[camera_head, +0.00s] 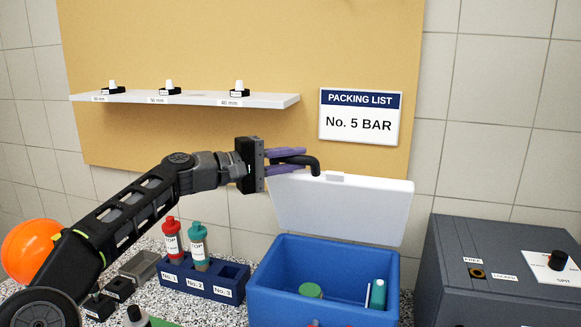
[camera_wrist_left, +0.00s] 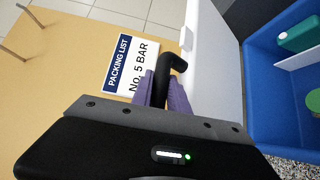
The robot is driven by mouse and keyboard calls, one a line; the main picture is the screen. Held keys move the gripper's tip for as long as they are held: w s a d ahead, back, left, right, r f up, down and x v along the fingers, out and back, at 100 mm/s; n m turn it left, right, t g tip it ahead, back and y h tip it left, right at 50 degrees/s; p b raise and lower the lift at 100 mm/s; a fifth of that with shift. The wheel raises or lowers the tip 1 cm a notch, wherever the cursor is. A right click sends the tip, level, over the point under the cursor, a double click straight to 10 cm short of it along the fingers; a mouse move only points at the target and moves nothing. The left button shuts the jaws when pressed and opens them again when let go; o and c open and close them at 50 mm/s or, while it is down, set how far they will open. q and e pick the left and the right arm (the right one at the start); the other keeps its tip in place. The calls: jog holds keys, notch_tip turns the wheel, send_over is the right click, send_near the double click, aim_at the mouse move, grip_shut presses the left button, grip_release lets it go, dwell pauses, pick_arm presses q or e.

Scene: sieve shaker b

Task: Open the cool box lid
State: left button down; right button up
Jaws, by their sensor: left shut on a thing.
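The cool box (camera_head: 280,287) is blue and stands at the front, right of the middle. Its white lid (camera_head: 350,215) is raised at the back, and the inside shows. The lid and box also show in the left wrist view, the lid (camera_wrist_left: 208,60) beside the box (camera_wrist_left: 262,90). My left gripper (camera_head: 302,161), with purple fingers, is shut on a black bent bar (camera_head: 314,162) near the lid's top left corner. The bar's end bends down; I cannot tell whether it touches the lid. My right gripper is not in view.
A blue rack (camera_head: 172,279) with red and teal bottles stands left, a grey machine (camera_head: 470,285) right. A shelf (camera_head: 200,99) and packing list sign (camera_head: 360,118) are behind.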

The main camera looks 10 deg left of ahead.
pick_arm(q)
jog(key=w, duration=0.1)
jog(key=w+r+p, duration=0.1)
jog(key=w, duration=0.1)
jog(key=shift+d+r+n+g+y, duration=0.2)
jog(key=shift+r+n+g+y, duration=0.1)
jog(key=shift+n, duration=0.1)
jog(key=shift+w+n+p, duration=0.3)
jog(key=shift+w+p, duration=0.2)
jog(key=shift+w, duration=0.3)
jog(key=c, duration=1.3)
grip_release()
jog(key=shift+a, duration=0.15)
